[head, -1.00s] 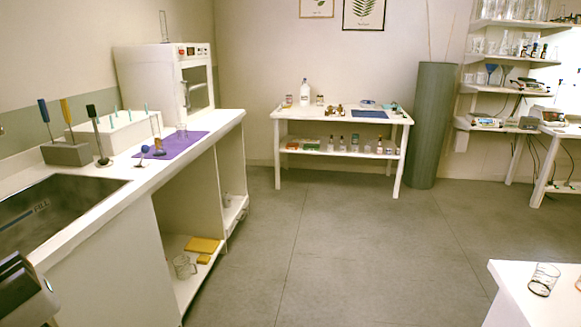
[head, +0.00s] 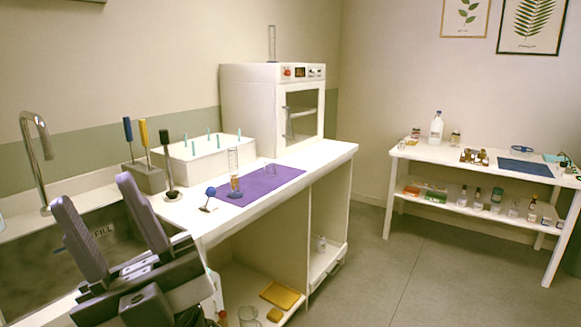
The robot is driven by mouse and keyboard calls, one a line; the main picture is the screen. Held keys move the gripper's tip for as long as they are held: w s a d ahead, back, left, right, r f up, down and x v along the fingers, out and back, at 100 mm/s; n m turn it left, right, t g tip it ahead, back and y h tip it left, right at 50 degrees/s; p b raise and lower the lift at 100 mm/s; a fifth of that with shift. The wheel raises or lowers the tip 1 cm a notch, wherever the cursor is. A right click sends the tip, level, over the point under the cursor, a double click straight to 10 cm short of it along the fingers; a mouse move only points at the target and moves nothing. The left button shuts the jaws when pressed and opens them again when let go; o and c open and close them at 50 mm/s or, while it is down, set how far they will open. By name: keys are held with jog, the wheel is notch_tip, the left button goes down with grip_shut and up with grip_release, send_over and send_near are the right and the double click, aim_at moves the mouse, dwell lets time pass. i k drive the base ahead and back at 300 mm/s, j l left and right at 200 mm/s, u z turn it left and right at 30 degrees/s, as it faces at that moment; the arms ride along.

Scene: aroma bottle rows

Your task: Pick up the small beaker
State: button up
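A small clear glass beaker (head: 271,169) stands on the purple mat (head: 285,178) on the white counter, behind and right of a tall graduated cylinder (head: 234,165). It is faint and see-through. Another glass vessel (head: 248,316), partly cut off by the bottom edge, stands on the shelf below the counter; I cannot tell which of the two is meant. My gripper (head: 93,193) is at the lower left, in front of the sink. Its two fingers are spread apart with nothing between them, well left of the mat.
The sink (head: 105,238) with a faucet (head: 38,150) is at left. A tool holder (head: 146,178), a white box with teal pegs (head: 205,155) and an oven (head: 272,105) line the counter's back. Yellow items (head: 281,295) lie below. Floor between counter and side table (head: 420,152) is clear.

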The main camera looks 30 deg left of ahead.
aim_at(270, 165)
jog(key=i+l+u, duration=0.2)
jog(key=i, duration=0.4)
jog(key=i+u, duration=0.25)
jog(key=i, duration=0.35)
jog(key=i+l+u, duration=0.25)
jog(key=i+u, duration=0.15)
jog(key=i+l+u, duration=0.9)
jog(key=l, duration=0.25)
jog(key=i, duration=0.5)
